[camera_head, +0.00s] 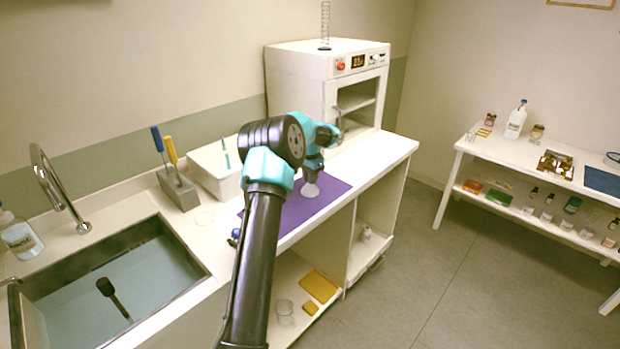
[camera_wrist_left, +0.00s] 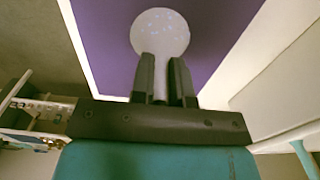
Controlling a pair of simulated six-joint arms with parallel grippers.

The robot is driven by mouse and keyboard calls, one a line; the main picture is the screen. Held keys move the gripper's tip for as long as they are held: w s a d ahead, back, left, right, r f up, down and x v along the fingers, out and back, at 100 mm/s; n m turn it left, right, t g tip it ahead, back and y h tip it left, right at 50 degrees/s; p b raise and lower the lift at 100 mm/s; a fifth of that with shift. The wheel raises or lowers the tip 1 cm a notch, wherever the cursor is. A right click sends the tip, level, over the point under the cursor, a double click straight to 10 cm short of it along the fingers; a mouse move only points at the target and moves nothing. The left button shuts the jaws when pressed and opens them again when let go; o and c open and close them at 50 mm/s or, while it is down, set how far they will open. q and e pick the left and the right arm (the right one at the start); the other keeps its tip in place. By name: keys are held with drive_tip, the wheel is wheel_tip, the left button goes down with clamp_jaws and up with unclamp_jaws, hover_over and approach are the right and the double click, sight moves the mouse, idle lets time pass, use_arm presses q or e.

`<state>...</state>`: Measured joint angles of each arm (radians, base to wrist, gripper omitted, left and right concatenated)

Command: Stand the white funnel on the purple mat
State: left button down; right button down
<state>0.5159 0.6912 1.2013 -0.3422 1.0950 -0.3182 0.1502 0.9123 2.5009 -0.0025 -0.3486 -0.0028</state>
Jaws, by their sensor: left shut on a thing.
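The white funnel (camera_head: 310,190) shows below my left gripper (camera_head: 312,174), with its wide part downward, at the purple mat (camera_head: 332,193). In the left wrist view the round white funnel (camera_wrist_left: 160,32) shows just beyond the fingertips (camera_wrist_left: 164,62), over the purple mat (camera_wrist_left: 225,30). The left fingers are shut on the funnel; the part between them is largely hidden. I cannot tell whether its rim touches the mat. My right gripper is not in view.
A white box (camera_head: 213,170) and a grey holder (camera_head: 178,190) with two handled tools stand left of the mat. A white oven-like machine (camera_head: 335,75) stands behind. The sink (camera_head: 115,275) is at front left. Bare counter lies right of the mat (camera_head: 375,158).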

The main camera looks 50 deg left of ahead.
use_arm(q)
drive_tip(key=shift+f, duration=0.15)
drive_tip(key=c, duration=1.1)
unclamp_jaws()
wheel_tip(320, 180, up, 12)
drive_tip(key=shift+r, duration=0.2)
